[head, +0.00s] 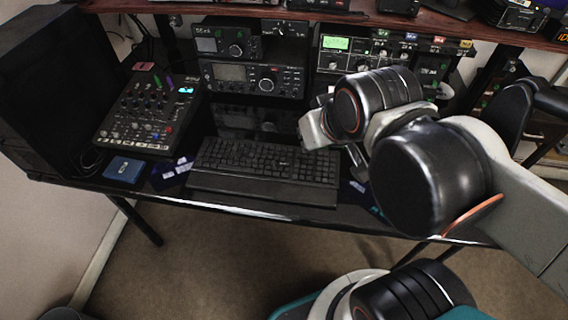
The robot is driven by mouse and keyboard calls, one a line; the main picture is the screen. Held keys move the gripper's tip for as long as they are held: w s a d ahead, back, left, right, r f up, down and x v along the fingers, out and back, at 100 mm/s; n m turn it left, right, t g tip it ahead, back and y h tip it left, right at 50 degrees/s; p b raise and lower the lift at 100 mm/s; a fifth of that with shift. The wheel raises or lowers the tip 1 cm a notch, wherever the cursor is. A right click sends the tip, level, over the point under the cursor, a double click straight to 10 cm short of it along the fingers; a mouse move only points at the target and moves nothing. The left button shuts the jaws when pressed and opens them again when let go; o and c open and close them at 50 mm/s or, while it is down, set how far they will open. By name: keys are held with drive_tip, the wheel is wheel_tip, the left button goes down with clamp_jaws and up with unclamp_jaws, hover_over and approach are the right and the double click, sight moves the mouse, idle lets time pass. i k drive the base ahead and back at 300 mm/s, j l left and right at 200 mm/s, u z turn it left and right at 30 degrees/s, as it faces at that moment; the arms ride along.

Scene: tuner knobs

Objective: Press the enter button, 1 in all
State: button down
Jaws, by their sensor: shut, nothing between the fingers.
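No button marked enter can be read at this size; the keys and panel labels are too small. A black keyboard (265,163) lies on the dark desk in the middle. Radio units with knobs and small buttons stand behind it: one with a grey display (252,78) and one with a lit green display (345,44). My gripper (357,163) shows only in part below my wrist, near the right end of the keyboard. It is shut and empty. My wrist hides much of it and part of the right-hand radio; contact with anything cannot be told.
A mixer (150,110) with many knobs stands at the left, with a blue box (125,169) before it. A reddish-brown shelf (230,8) overhangs the radios. A black cabinet (45,80) closes the left side. A black chair (512,110) stands at the right.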

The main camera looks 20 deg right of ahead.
sight(279, 163)
drive_tip(key=k+j+u, duration=0.15)
drive_tip(key=k+j, duration=0.8)
drive_tip(key=k, duration=0.05)
